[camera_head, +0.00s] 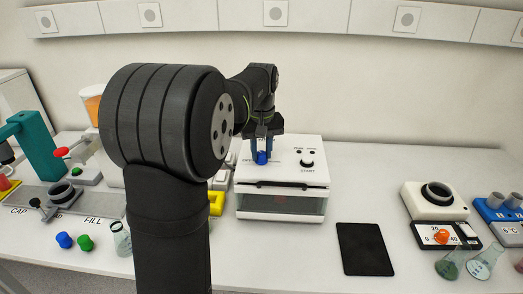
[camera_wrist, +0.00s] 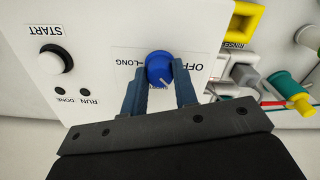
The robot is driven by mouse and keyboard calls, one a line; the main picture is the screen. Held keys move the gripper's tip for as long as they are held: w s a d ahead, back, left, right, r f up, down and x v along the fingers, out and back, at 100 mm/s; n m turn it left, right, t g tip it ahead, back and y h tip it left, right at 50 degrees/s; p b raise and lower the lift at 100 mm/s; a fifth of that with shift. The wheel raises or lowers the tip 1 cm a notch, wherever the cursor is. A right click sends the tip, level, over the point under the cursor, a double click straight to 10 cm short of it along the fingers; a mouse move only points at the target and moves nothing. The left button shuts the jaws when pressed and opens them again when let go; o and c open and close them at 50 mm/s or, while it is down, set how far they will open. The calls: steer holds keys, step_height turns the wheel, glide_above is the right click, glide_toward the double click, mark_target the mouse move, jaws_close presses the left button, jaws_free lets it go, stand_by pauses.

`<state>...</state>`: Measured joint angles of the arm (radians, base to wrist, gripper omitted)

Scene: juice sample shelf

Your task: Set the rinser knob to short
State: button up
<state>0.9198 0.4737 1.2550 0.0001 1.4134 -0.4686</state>
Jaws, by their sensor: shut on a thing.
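The rinser knob (camera_wrist: 158,66) is a round blue dial on a white panel (camera_head: 284,150). In the head view the knob (camera_head: 262,158) sits on the left of the white box's top. My gripper (camera_wrist: 158,76) is shut on it, with one dark blue finger on each side; the head view shows my gripper (camera_head: 262,147) coming down from above. In the wrist view OFF is printed right of the knob and LONG left of it. A third label below it is mostly hidden. A small white mark on the knob points down and slightly right, between the fingers.

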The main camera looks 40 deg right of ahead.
mark_target(261, 153)
steer(key=m, duration=0.4)
steer(key=shift+m, duration=2.3)
steer(key=o, duration=1)
step_height(261, 153, up, 18)
steer(key=shift+f, duration=0.25)
